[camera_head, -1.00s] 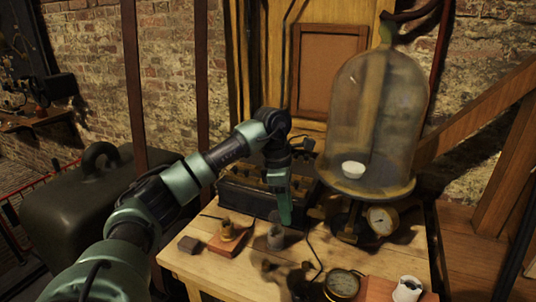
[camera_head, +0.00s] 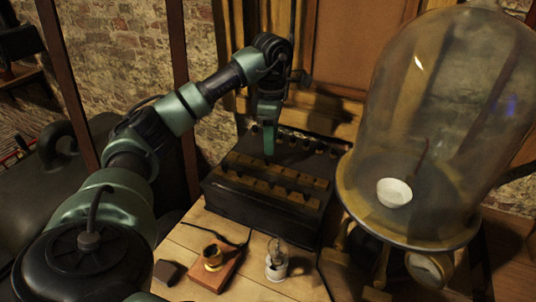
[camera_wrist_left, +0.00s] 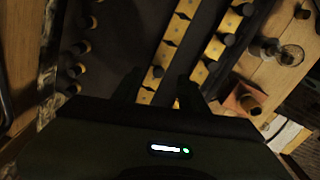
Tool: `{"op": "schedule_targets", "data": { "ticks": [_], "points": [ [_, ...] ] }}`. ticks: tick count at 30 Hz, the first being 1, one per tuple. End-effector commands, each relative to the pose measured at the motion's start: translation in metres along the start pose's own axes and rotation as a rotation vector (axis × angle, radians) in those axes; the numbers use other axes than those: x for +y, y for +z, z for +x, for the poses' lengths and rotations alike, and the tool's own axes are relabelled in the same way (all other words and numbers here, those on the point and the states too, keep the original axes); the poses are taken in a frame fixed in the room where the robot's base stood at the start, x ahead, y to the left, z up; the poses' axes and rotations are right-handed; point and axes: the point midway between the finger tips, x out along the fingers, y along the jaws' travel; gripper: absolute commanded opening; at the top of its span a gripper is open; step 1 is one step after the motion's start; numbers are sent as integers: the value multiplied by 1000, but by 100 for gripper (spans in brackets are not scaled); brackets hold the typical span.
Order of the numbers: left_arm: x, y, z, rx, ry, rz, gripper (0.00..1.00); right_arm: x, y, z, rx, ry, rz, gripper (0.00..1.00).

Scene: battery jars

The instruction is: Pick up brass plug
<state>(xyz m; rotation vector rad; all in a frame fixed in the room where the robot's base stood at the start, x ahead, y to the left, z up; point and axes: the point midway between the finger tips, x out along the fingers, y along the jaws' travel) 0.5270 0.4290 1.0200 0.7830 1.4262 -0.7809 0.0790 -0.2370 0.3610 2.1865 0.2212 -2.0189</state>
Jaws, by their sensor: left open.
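A black box (camera_head: 232,209) on the bench carries brass bars (camera_head: 262,188) with several dark-knobbed plugs (camera_head: 282,169) in them. Which one is the brass plug, I cannot tell. More dark knobs (camera_head: 306,145) stand in a row along the box's back. My left gripper (camera_head: 269,150) points down over the back part of the box. In the left wrist view the fingers of my left gripper (camera_wrist_left: 158,90) are apart, over a brass bar (camera_wrist_left: 166,55), with nothing visible between them. Plugs (camera_wrist_left: 157,71) show near the fingertips. My right gripper is out of view.
A large glass bell jar (camera_head: 430,120) with a white bowl (camera_head: 394,192) stands right of the box. In front are a small lamp (camera_head: 277,262), a brass fitting on a wooden block (camera_head: 213,259) and a dark block (camera_head: 168,272). A brick wall is behind.

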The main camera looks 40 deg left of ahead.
Motion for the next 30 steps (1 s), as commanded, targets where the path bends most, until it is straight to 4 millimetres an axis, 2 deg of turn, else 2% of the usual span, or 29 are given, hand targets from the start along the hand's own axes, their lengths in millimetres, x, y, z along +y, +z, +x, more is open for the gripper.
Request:
{"op": "schedule_targets", "data": {
  "ticks": [7, 12, 20, 24, 25, 30],
  "points": [
    [-1, -12, 33, 4, -4, -3, 43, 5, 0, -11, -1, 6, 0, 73],
    [0, -10, 52, 1, -1, -1, 43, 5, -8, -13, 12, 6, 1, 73],
    [0, -10, 55, -1, 1, -1, 43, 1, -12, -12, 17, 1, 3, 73],
    [0, -10, 55, -1, 1, -1, 4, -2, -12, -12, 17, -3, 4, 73],
    [0, -10, 55, -1, 1, -1, 0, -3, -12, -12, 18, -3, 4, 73],
    [0, -10, 55, -1, 1, -1, 0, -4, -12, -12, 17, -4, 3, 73]
  ]
}}
